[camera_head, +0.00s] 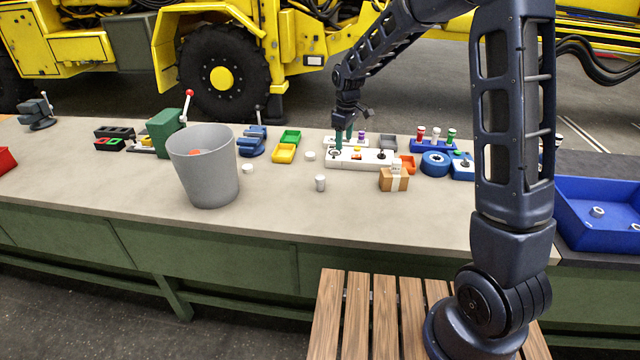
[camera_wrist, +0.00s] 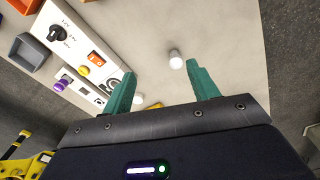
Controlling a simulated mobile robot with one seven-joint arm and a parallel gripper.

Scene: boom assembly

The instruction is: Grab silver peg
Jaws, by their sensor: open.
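A small pale silver cylinder, which looks like the silver peg (camera_head: 320,184), stands upright on the bench in front of the white panel. What appears to be the same peg shows in the wrist view (camera_wrist: 176,61), beyond the fingertips and between their lines, nearer the right finger. My gripper (camera_head: 343,142) has green fingers and is over the back of the bench, by the white panel. In the wrist view its fingers (camera_wrist: 161,73) are apart with nothing held between them. The peg is clear of the fingers.
The white panel (camera_head: 372,164) with a knob and buttons lies behind the peg. A cardboard box (camera_head: 393,181) stands to the peg's right and a tall grey bin (camera_head: 208,180) to its left. A blue crate (camera_head: 582,210) is far right. Bench surface around the peg is clear.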

